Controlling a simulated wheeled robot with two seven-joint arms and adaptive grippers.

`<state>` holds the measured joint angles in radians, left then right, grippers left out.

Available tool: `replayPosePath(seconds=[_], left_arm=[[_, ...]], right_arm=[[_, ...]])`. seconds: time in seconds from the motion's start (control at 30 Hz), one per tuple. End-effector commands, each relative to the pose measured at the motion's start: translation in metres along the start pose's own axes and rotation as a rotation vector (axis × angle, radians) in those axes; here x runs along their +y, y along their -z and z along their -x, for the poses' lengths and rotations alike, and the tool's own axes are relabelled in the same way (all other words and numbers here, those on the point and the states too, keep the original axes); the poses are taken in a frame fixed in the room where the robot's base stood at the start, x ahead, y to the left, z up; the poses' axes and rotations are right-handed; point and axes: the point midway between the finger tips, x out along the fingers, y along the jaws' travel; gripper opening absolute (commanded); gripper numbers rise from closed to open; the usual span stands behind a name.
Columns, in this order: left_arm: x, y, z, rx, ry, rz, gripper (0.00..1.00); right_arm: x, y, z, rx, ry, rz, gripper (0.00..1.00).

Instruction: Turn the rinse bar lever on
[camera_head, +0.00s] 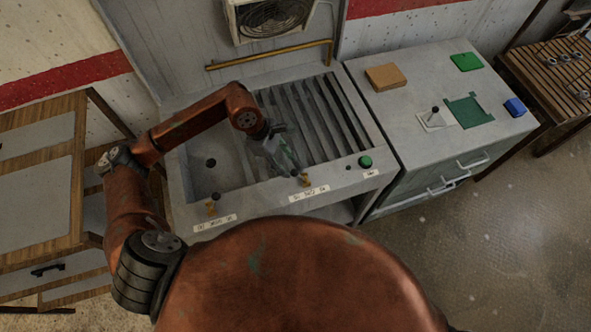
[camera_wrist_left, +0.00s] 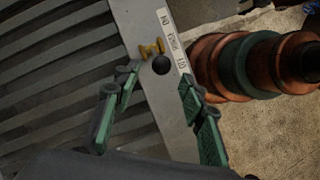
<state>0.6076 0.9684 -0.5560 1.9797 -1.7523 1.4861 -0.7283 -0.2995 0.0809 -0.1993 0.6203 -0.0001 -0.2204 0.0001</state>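Two small brass levers stand on the front edge of the grey sink unit (camera_head: 180,195): a left lever (camera_head: 211,208) and a middle lever (camera_head: 304,180). Each has a white label below it; the print is too small to read surely, so I cannot tell which lever is the rinse bar's. My left gripper (camera_head: 294,168) is just behind the middle lever, above the slatted rack. In the left wrist view the gripper (camera_wrist_left: 154,80) is open, its green-padded fingers apart. A brass lever (camera_wrist_left: 150,48) with a dark round knob (camera_wrist_left: 160,64) lies just beyond the fingertips, apparently untouched. My right gripper is out of view.
A brass pipe (camera_head: 270,55) runs along the back wall. A green knob (camera_head: 365,160) is at the unit's front right. The grey cabinet (camera_head: 405,85) at right carries a tan block (camera_head: 385,77), green pieces and a blue block (camera_head: 515,107). A wooden cabinet (camera_head: 75,170) stands left.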

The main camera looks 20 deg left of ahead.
Motion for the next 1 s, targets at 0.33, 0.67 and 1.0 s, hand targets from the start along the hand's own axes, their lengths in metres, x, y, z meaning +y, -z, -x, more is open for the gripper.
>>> replayPosePath(seconds=[0.33,0.67,1.0], left_arm=[[-0.001,-0.003,-0.051,-0.007,0.002,0.003,0.38],[-0.001,-0.003,-0.064,-0.006,0.002,0.0,0.38],[-0.001,-0.003,-0.064,-0.006,0.002,-0.001,0.22]], right_arm=[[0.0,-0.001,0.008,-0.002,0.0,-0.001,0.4],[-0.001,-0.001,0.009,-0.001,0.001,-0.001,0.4],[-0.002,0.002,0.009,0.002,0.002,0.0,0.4]])
